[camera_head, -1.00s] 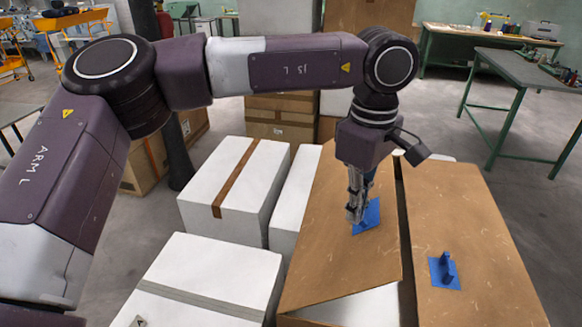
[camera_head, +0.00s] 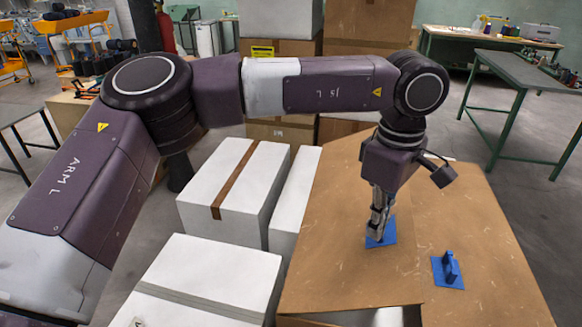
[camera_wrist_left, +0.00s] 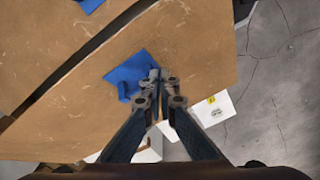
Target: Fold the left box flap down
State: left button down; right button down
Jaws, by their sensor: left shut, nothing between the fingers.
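The left box flap (camera_head: 340,265) is a brown cardboard panel with a blue patch (camera_head: 390,232) on it. It lies nearly level, and its right edge meets or overlaps the right flap (camera_head: 490,225), which carries a blue handle (camera_head: 447,270). My left gripper (camera_head: 376,238) is shut and empty, pointing down at the blue patch. In the left wrist view, the shut fingertips (camera_wrist_left: 163,78) are at the patch (camera_wrist_left: 127,72); contact is hard to judge. A dark seam runs between the two flaps there. My right gripper is out of view.
White boxes (camera_head: 205,275) stand close on the left, one with a brown tape strip. A white surface shows under the left flap's near edge. Green workbenches (camera_head: 520,75) stand at the back right, with open floor before them.

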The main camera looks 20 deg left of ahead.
aim_at(383, 246)
pick_arm(q)
jog(key=shift+d+f, duration=0.6)
jog(key=shift+d, duration=0.05)
jog(key=shift+d+f+b, duration=0.35)
jog(key=shift+f+b, duration=0.35)
jog(key=shift+f, duration=0.2)
jog(key=shift+w+d+f+b, duration=0.1)
jog(key=shift+d+f+b, duration=0.3)
jog(key=shift+f, duration=0.35)
jog(key=shift+s+d+f+b, duration=0.1)
jog(key=shift+d+f+b, duration=0.35)
jog(key=shift+f, duration=0.25)
jog(key=shift+w+d+f+b, duration=0.1)
jog(key=shift+d+f+b, duration=0.3)
jog(key=shift+f, duration=0.35)
